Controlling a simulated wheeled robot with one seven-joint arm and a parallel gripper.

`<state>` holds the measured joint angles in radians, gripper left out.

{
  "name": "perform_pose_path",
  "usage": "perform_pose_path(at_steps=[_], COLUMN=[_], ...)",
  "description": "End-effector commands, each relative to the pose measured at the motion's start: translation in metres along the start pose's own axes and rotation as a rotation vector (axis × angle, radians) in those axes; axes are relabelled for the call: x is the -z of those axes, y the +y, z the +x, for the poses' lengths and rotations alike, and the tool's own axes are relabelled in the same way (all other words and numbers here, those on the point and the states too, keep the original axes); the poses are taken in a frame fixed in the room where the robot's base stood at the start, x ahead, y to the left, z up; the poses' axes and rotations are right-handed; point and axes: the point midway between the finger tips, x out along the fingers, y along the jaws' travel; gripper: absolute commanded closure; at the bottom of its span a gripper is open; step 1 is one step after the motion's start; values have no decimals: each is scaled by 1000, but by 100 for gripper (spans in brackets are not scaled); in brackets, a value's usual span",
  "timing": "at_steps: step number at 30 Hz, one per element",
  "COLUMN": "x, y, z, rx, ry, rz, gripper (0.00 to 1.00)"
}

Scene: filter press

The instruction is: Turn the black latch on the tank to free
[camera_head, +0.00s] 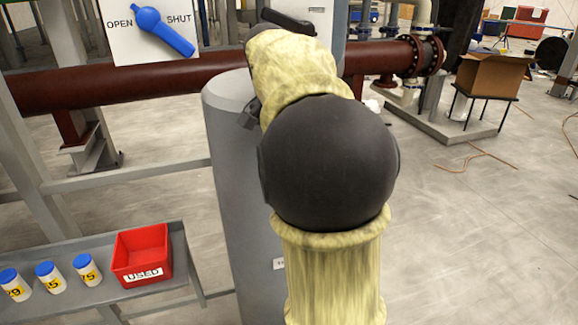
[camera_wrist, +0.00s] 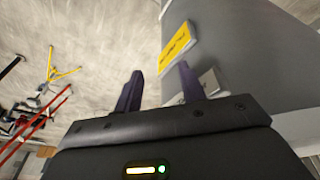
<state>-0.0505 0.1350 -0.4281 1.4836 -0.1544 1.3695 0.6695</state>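The grey tank (camera_head: 228,150) stands upright in the middle of the head view, partly behind my sleeved arm. A yellow label (camera_wrist: 175,45) on a grey plate lies just beyond the fingers. A large grey surface (camera_wrist: 240,45), perhaps the tank, fills the right. No latch is clear in the wrist view.
A blue handle (camera_head: 163,31) sits on an OPEN/SHUT board (camera_head: 125,45) at upper left. A brown pipe (camera_head: 130,83) runs behind the tank. A red USED bin (camera_head: 141,247) and several white jars are on a shelf (camera_head: 90,248) at lower left. The floor at right is mostly clear.

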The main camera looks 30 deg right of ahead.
Motion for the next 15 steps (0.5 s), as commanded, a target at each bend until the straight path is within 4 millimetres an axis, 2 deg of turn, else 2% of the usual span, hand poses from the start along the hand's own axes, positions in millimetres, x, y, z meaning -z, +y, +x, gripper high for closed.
perform_pose_path(at_steps=[1, 6, 15], x=[-5, -12, -14], y=[-2, -8, -10], z=[10, 24, 27], rx=[4, 18, 22], ry=[-4, -7, -7], rz=[-16, -57, -69], gripper=[60, 60, 60])
